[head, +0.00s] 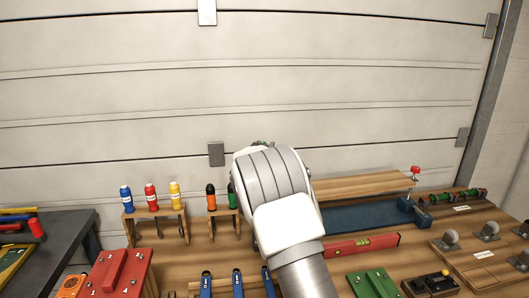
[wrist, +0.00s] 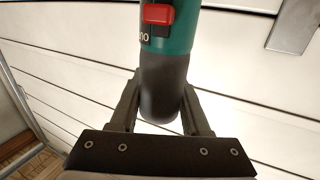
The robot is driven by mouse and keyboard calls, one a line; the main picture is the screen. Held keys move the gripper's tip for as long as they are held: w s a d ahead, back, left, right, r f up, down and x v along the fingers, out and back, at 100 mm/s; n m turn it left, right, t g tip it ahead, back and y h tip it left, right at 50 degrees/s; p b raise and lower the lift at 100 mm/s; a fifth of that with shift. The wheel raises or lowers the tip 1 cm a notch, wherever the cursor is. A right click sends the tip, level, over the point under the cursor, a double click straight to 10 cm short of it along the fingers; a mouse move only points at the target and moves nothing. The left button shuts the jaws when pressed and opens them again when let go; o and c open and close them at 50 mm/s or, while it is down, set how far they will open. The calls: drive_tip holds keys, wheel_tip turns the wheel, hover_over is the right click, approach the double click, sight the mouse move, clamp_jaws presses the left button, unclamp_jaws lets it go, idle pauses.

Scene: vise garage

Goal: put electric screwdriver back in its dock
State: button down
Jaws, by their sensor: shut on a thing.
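The electric screwdriver (wrist: 168,45) shows in the wrist view, with a teal body, a red switch and a dark grey handle end. My gripper (wrist: 161,90) is shut on the dark grey part, one finger on each side, and holds it up in front of the pale garage door. The top of the screwdriver is cut off by the frame. In the head view my arm hides the gripper and nearly all of the screwdriver; only a small dark green bit shows over the arm's top. I cannot tell which thing is its dock.
The wooden workbench (head: 150,258) is crowded. A red spirit level (head: 362,246), a blue vise-like block (head: 360,215), a green block (head: 373,283) and green-and-red tools (head: 458,195) lie to the right. The garage door (head: 330,60) stands close behind.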

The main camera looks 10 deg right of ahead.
drive_tip(key=shift+s+f+b, duration=0.1)
drive_tip(key=shift+f+b, duration=1.05)
drive_tip(key=shift+f, duration=0.4)
drive_tip(key=shift+f+b, duration=1.55)
drive_tip(key=shift+f, duration=0.8)
drive_tip(key=shift+f+b, duration=1.05)
drive_tip(key=shift+f, duration=0.6)
drive_tip(key=shift+f+b, duration=0.65)
drive_tip(key=shift+f, duration=0.15)
drive_tip(key=shift+f+b, duration=0.35)
drive_tip(key=shift+f, duration=0.2)
